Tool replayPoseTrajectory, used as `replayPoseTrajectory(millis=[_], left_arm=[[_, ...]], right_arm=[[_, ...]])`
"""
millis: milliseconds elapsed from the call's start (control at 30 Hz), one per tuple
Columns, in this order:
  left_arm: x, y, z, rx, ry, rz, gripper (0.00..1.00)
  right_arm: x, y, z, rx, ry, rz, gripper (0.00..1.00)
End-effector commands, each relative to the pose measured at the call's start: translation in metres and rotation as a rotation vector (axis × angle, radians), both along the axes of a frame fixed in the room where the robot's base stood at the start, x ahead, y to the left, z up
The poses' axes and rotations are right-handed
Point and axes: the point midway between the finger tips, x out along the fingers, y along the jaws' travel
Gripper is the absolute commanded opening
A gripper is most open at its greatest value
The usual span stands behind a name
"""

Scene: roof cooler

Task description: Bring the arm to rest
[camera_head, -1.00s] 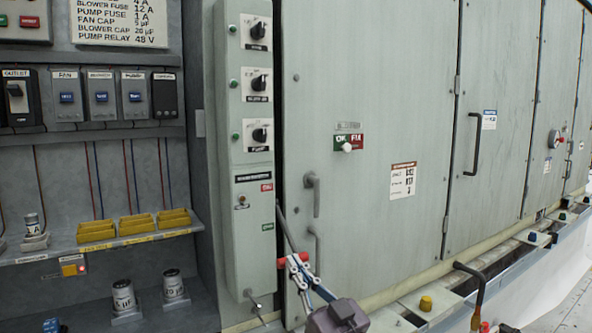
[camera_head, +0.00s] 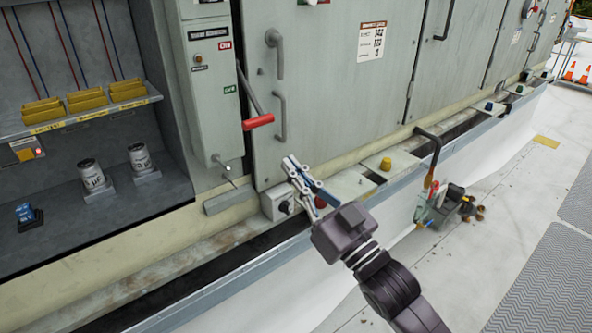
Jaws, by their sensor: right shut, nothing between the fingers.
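My right arm comes in from the bottom right. Its gripper (camera_head: 292,166) is shut and empty, in front of the low ledge at the foot of the grey cabinet doors (camera_head: 335,85). The gripper shows below and to the right of the red-handled lever (camera_head: 258,122) on the cabinet front, with a gap between them in the picture. The fingers partly cover a small white box and a red knob (camera_head: 320,202) on the ledge. My left gripper is not in view.
An open bay at left holds yellow bins (camera_head: 85,103) on a shelf and two white capacitors (camera_head: 92,176) below. A bent pipe (camera_head: 432,150) and a yellow cap (camera_head: 386,164) stand along the ledge. A pump-like unit (camera_head: 440,207) sits on the roof floor, which is mostly clear at right.

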Motion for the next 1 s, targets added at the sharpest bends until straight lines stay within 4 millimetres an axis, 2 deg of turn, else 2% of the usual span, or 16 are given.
replayPoseTrajectory(millis=[467,700,1000], left_arm=[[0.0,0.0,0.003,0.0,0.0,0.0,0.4],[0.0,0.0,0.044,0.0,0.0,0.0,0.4],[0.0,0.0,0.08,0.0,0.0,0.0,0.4]], right_arm=[[-0.004,-0.003,0.003,0.002,-0.005,0.0,0.0],[-0.004,-0.003,0.044,0.002,-0.005,0.0,0.0],[-0.004,-0.003,0.081,0.003,-0.004,0.0,0.0]])
